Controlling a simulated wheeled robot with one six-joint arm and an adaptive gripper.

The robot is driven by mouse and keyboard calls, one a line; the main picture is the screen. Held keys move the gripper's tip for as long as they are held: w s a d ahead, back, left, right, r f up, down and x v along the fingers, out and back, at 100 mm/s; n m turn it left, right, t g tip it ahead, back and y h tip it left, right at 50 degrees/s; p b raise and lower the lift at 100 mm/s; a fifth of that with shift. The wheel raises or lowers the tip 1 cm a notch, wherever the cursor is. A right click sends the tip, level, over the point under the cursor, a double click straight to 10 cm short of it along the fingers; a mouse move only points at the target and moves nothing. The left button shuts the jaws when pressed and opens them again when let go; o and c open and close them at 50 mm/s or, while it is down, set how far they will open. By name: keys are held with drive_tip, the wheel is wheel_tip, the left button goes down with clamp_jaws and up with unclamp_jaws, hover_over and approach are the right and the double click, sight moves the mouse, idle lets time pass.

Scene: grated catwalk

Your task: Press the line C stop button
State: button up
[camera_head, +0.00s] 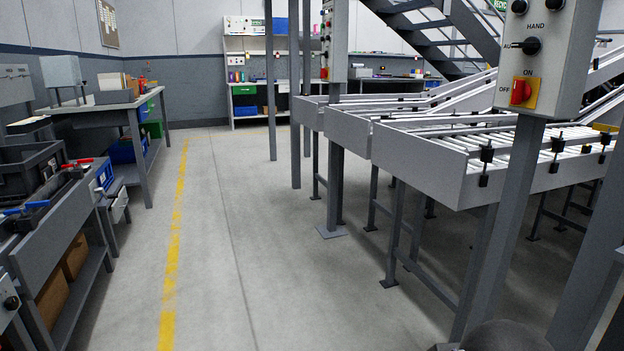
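A grey control box (562,62) on a post fills the upper right. It carries a black selector knob (531,46) marked HAND and AU, and a red rotary switch (521,92) on a yellow plate marked ON and OFF. Its top is cut off by the frame. A second, similar control box (340,40) stands on a post farther back, with a small red control (324,73) low on its face. I can read no line C label on either box, and cannot tell which control is the line C stop button. My gripper is not in view.
Roller conveyors (418,168) on grey legs stand at the right, behind the near post. Workbenches (60,215) with tools and bins line the left. A clear concrete aisle (225,230) with a yellow floor line runs between them to a back shelf (245,85).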

clamp_jaws()
idle(1.3)
